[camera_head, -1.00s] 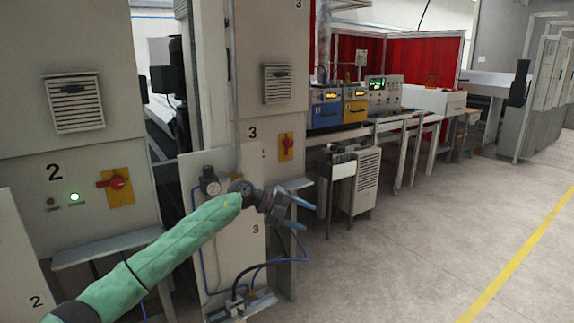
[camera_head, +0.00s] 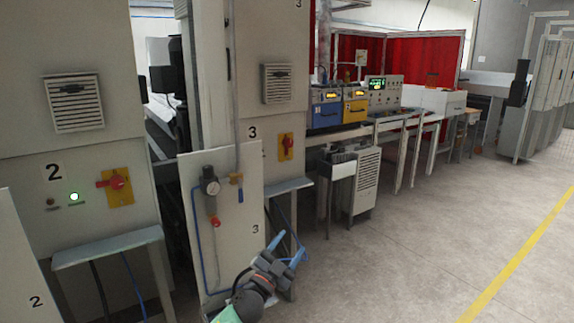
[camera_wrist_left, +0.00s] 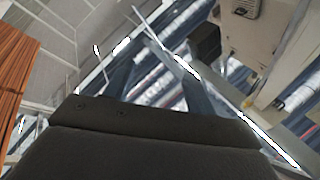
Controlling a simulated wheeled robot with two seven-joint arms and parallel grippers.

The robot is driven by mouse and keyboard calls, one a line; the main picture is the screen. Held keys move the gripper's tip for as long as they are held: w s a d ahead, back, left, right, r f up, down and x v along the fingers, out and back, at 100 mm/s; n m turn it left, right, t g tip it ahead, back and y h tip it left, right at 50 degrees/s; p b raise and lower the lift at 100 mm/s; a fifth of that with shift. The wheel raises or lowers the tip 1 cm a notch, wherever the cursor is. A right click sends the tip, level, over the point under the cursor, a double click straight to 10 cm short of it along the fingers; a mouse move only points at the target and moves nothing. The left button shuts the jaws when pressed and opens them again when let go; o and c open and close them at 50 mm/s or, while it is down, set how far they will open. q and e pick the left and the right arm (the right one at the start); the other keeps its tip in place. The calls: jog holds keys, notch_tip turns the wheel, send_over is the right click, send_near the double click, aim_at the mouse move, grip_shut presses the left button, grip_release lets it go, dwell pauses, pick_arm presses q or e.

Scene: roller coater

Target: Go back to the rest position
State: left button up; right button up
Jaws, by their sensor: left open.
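My left gripper (camera_head: 284,250) is low in the head view, in front of the bottom of the panel marked 3 (camera_head: 232,200). Its two blue fingers are apart and empty. In the left wrist view the gripper (camera_wrist_left: 160,65) shows its dark body at the bottom, with two fingers spread and nothing between them. Only a small piece of my green arm shows at the bottom edge of the head view. My right gripper is in neither view.
Cabinets with red-and-yellow switches (camera_head: 116,185) stand at the left. A small shelf (camera_head: 108,247) juts out below the left switch. A row of machines and benches (camera_head: 400,118) runs to the back right. The floor (camera_head: 430,240) at the right is clear, with a yellow line (camera_head: 515,262).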

pick_arm(q)
jog(key=s+a+f+n+g+y, duration=0.3)
jog(key=s+a+f+n+y, duration=0.4)
jog(key=s+f, duration=0.25)
jog(key=s+a+f+n+g+y, duration=0.2)
jog(key=s+a+f+n+y, duration=0.4)
jog(key=s+a+f, duration=0.4)
jog(key=s+a+f+g, duration=0.2)
jog(key=s+f+g, duration=0.1)
jog(key=s, duration=0.5)
jog(key=s+a+f+g, duration=0.1)
jog(key=s+f+g, duration=0.3)
jog(key=s, duration=0.4)
jog(key=s+a+f+g, duration=0.2)
jog(key=s+f+g, duration=0.1)
jog(key=s, duration=0.6)
jog(key=s+d+f+g, duration=0.1)
jog(key=s+d+f, duration=0.1)
jog(key=f, duration=1.7)
jog(key=s+d+f+g, duration=0.1)
jog(key=s+f, duration=0.2)
jog(key=f, duration=1.7)
jog(key=shift+d+n+h, duration=0.3)
jog(key=shift+d+h, duration=0.1)
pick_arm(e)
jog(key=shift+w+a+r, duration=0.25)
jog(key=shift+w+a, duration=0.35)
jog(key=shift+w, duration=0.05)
